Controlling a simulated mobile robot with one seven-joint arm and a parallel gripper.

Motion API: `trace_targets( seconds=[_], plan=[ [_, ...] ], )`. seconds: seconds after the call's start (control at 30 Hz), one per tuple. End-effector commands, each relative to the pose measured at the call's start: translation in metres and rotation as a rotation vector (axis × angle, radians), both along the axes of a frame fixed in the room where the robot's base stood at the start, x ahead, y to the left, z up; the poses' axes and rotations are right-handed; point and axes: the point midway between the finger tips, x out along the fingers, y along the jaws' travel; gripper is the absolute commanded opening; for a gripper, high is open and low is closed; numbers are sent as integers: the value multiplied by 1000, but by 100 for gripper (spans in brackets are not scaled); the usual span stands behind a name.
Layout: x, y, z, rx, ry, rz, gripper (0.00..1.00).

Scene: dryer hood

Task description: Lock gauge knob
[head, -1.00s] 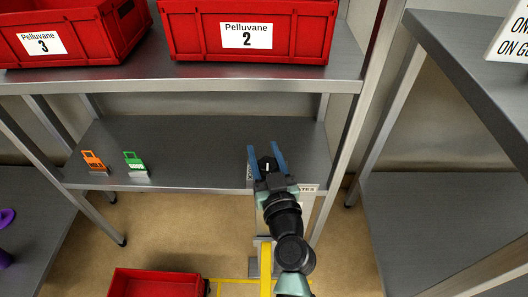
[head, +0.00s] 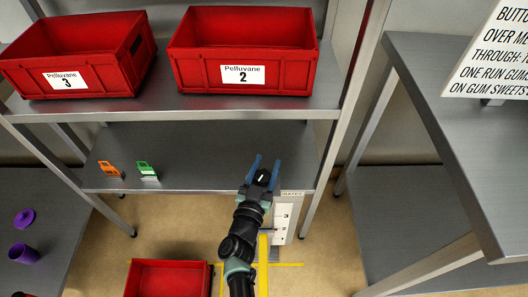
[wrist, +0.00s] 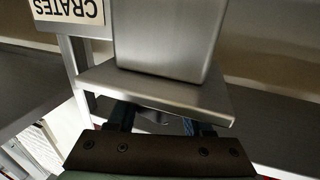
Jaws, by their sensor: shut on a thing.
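My gripper (head: 265,168) has its two blue fingers on either side of a black knob (head: 262,179) with a white mark, and is shut on it. The knob sits at the front right of the middle shelf, near the top of a white gauge plate (head: 283,222) with dark marks on a grey post. My wrist partly covers the plate. In the wrist view, a grey metal ledge (wrist: 160,92) hides the fingertips, and the knob cannot be made out clearly.
Red crates marked 3 (head: 75,60) and 2 (head: 243,60) stand on the upper shelf. Orange (head: 108,169) and green (head: 146,168) tags stand on the middle shelf. A red crate (head: 165,280) is on the floor. A rack post (head: 340,120) rises to the right.

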Motion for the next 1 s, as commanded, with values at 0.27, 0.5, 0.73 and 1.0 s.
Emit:
trace_targets(
  seconds=[0.27, 0.5, 0.73, 1.0],
  plan=[
    [0, -3, 3, -1, -5, -208, 0],
    [-4, -9, -2, 0, -5, -441, 0],
    [-9, -14, -6, 2, -5, -660, 0],
    [-15, -19, -5, 1, -5, -860, 0]
  ],
)
